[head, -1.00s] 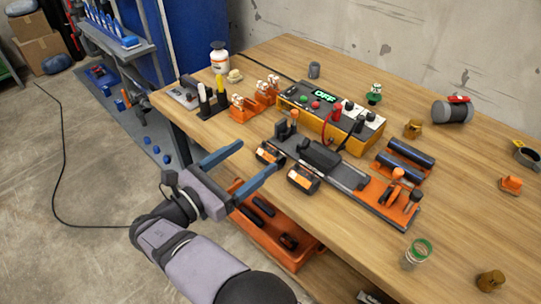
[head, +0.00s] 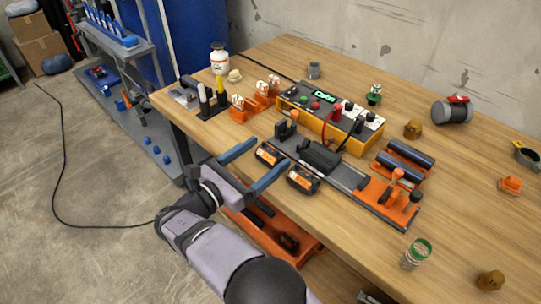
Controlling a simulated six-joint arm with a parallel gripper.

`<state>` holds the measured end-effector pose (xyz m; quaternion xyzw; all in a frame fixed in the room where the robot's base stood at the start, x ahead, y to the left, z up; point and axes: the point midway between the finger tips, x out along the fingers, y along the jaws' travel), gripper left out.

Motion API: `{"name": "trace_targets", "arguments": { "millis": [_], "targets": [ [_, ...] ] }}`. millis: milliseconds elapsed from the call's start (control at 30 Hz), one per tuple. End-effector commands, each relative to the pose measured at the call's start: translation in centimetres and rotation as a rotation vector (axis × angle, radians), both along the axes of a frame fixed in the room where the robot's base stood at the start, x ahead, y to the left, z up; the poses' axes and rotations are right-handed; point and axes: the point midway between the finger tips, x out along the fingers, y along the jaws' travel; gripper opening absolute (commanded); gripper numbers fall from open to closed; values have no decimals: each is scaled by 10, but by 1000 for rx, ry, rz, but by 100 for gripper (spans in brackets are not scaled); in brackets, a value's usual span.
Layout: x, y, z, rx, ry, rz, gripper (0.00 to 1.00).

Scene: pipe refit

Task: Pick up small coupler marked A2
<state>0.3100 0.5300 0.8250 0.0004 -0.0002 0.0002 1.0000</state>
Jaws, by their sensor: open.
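My gripper (head: 270,153) is open and empty, its two blue fingers spread at the table's front edge. Its fingertips point toward two small orange-and-black blocks with pale labels. The left block (head: 268,155) lies by the far finger, and the right block (head: 303,179) lies just beyond the near fingertip. Both sit in front of a dark rail fixture (head: 335,170). Their labels are too small to read, so I cannot tell which part, if any, is marked A2. Several black pieces, including one black piece (head: 289,242), lie in the orange bin below the tabletop, partly hidden by my arm.
The yellow powered box (head: 330,118) with red and black leads stands behind the rail. Orange holders (head: 262,92) stand at the back left, and dark tubes lie in an orange rack (head: 384,172) at right. A green-rimmed jar (head: 415,254) stands front right.

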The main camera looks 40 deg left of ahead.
Motion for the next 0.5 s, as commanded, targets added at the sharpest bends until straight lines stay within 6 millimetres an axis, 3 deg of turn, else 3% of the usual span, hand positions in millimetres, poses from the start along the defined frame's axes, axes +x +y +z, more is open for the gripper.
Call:
{"name": "trace_targets", "arguments": {
  "millis": [200, 467, 500],
  "targets": [
    [26, 0, 0, -1, 0, -1, 77],
    [28, 0, 0, -1, 0, 1, 77],
    [28, 0, 0, -1, 0, 0, 72]
  ]
}}
